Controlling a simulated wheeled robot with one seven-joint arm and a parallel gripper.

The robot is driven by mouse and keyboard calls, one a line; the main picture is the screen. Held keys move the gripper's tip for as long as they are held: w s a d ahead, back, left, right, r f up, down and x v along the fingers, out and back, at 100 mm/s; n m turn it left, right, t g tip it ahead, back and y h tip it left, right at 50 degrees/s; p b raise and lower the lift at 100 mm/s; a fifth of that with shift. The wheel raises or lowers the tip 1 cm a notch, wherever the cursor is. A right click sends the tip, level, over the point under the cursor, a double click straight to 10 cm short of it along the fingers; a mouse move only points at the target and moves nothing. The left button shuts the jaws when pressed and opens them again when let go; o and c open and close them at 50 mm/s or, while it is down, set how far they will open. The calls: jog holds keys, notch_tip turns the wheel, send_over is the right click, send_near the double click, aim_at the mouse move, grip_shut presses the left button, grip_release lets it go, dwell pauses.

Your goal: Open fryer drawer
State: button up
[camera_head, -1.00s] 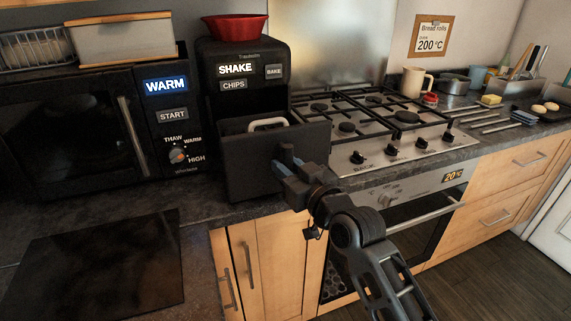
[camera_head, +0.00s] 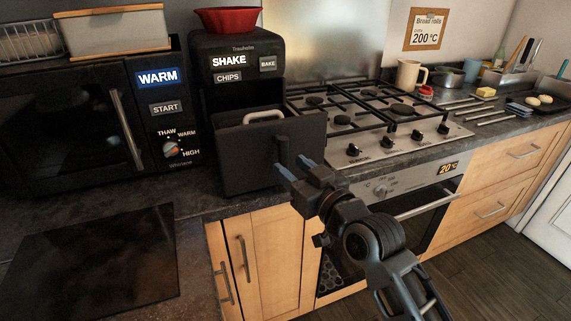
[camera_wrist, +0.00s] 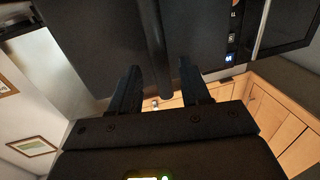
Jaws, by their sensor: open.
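The black fryer (camera_head: 241,45) stands on the counter with SHAKE, CHIPS and BAKE labels. Its dark drawer (camera_head: 262,158) stands out from the body, with a gap behind the front panel's top edge. A pale arched piece (camera_head: 264,117) shows in that gap. My gripper (camera_head: 294,164) is open at the right lower part of the drawer front. In the wrist view my gripper's fingers (camera_wrist: 160,88) are apart. A dark bar (camera_wrist: 155,45) on the dark panel reaches between them. Whether the fingers touch it cannot be told.
A microwave (camera_head: 75,125) stands left of the fryer, and a gas hob (camera_head: 365,120) lies to the right above an oven. A red bowl (camera_head: 228,20) sits on the fryer. A dark flat plate (camera_head: 90,262) lies on the front left counter. Floor space is open at right.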

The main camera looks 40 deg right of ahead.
jog(key=shift+s+a, duration=0.2)
jog(key=shift+s, duration=0.7)
jog(key=shift+s+a, duration=0.15)
jog(key=shift+s, duration=0.75)
jog(key=s+a+f+n+g+y, duration=0.1)
jog(key=s+a+f, duration=0.3)
jog(key=s, duration=0.4)
jog(key=s+a+f, duration=0.4)
jog(key=s, duration=0.3)
jog(key=s+a+r+g+y, duration=0.1)
jog(key=s+a, duration=0.2)
jog(key=s, duration=0.5)
jog(key=s+a+n+y, duration=0.1)
jog(key=s+a, duration=0.2)
jog(key=s, duration=0.5)
jog(key=shift+s+a+r+g, duration=0.15)
jog(key=shift+s+r+g, duration=0.05)
jog(key=shift+r+g, duration=0.2)
